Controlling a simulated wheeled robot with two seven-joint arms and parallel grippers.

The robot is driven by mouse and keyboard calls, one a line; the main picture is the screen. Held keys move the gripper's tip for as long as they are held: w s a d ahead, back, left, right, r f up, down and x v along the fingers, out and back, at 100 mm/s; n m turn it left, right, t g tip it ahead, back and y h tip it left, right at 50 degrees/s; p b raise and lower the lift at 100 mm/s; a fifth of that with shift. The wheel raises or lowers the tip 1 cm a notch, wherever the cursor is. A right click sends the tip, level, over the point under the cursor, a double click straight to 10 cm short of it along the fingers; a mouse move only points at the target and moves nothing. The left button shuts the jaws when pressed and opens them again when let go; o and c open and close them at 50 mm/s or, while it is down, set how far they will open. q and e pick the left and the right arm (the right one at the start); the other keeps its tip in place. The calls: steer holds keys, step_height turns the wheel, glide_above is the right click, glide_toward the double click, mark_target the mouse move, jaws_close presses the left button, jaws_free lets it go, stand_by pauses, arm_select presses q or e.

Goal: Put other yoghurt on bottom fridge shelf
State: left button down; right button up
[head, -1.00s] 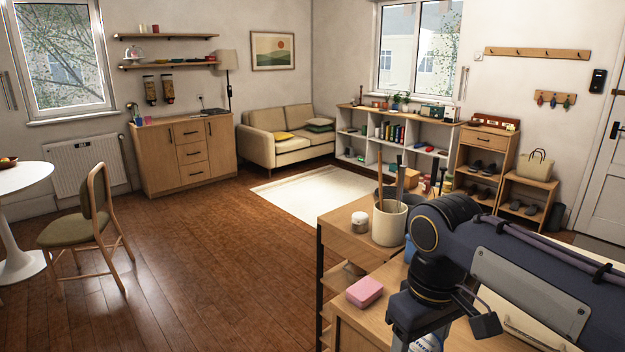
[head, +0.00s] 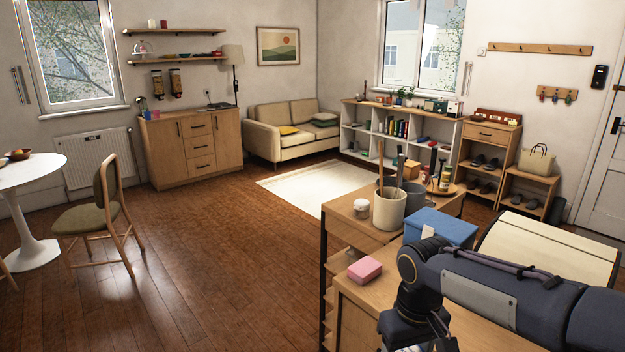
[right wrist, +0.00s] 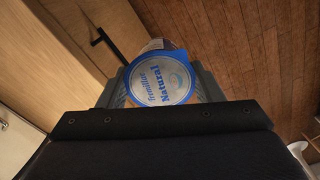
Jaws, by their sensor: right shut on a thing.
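The yoghurt pot (right wrist: 160,78) shows in the right wrist view, with a round silver lid, a blue rim and blue "Natural" lettering. My right gripper (right wrist: 158,92) is shut around it, with a grey finger on each side. In the head view my right arm comes in from the lower right, and its gripper end is mostly cut off at the bottom edge. My left gripper is in neither view. The fridge and its bottom shelf are not recognisable in these frames.
A wooden counter (head: 372,300) below my right arm holds a pink sponge (head: 365,270), a utensil crock (head: 389,210), a small jar (head: 361,209) and a blue box (head: 440,228). A chair (head: 108,200) and white table (head: 25,172) stand left. Open wooden floor (head: 235,245) lies between.

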steer(key=w+d+f+m, duration=0.2)
steer(key=d+f+m, duration=0.1)
steer(key=f, duration=1.5)
steer(key=shift+d+f, duration=0.2)
steer(key=shift+f, duration=0.1)
steer(key=shift+w, duration=0.1)
